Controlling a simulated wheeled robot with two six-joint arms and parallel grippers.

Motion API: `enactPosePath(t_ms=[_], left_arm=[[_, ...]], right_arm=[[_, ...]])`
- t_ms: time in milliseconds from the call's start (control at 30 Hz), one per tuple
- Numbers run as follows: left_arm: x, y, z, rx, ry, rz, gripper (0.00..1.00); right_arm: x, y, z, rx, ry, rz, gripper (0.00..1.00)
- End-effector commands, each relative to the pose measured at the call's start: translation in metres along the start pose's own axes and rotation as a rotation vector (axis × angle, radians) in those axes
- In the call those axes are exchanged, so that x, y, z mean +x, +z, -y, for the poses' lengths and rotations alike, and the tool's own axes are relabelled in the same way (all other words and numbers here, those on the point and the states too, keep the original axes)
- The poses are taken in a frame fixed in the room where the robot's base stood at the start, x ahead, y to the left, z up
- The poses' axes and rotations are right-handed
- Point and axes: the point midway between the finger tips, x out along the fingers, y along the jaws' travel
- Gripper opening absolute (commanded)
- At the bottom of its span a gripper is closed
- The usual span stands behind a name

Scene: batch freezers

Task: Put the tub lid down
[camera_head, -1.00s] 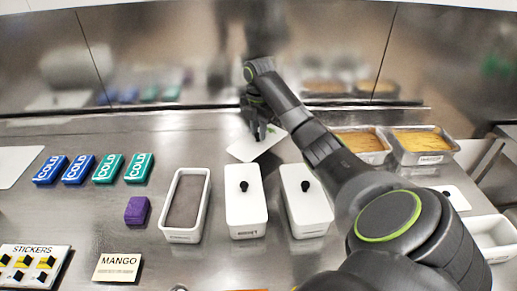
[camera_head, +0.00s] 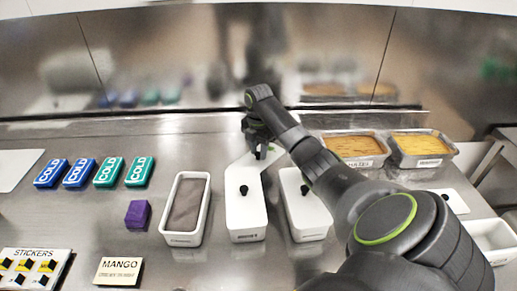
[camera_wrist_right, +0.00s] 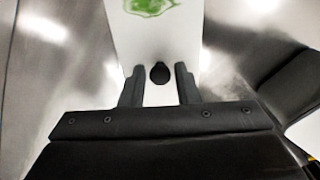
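The tub lid (camera_head: 242,162) is a white plate behind the middle tub, low under my right gripper (camera_head: 259,152). In the right wrist view it is a white strip (camera_wrist_right: 160,40) with a green mark and a dark knob (camera_wrist_right: 160,73). The two fingers of the right gripper (camera_wrist_right: 159,82) stand either side of the knob, with a small gap visible on both sides. The lid's lower part is hidden behind the gripper. I cannot tell whether the lid lies flat or touches the tub. My left gripper is not in view.
An open tub (camera_head: 187,209) with brown contents stands left of a lidded middle tub (camera_head: 246,212) and another lidded tub (camera_head: 305,212). Two metal pans (camera_head: 357,148) stand at the back right. Cold packs (camera_head: 108,172) and a purple block (camera_head: 137,214) lie left. Counter behind the open tub is clear.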

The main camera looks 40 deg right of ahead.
Motion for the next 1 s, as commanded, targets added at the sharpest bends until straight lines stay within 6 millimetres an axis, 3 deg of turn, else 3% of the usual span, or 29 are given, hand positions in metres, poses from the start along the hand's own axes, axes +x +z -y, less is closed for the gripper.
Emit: enactPosePath(t_ms=[100, 467, 667, 800, 1000], left_arm=[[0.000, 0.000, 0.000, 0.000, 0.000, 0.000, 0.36], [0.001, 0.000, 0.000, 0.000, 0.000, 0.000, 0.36], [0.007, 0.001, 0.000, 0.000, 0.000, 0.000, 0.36], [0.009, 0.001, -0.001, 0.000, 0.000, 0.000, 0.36], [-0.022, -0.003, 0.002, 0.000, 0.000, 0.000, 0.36]], right_arm=[[0.000, 0.000, 0.000, 0.000, 0.000, 0.000, 0.42], [-0.007, 0.000, -0.001, -0.001, 0.003, 0.001, 0.42], [-0.041, 0.001, -0.001, 0.000, 0.005, 0.003, 0.42], [-0.077, 0.001, -0.001, 0.000, 0.006, 0.003, 0.42], [-0.106, 0.000, 0.000, 0.000, 0.000, -0.001, 0.42]])
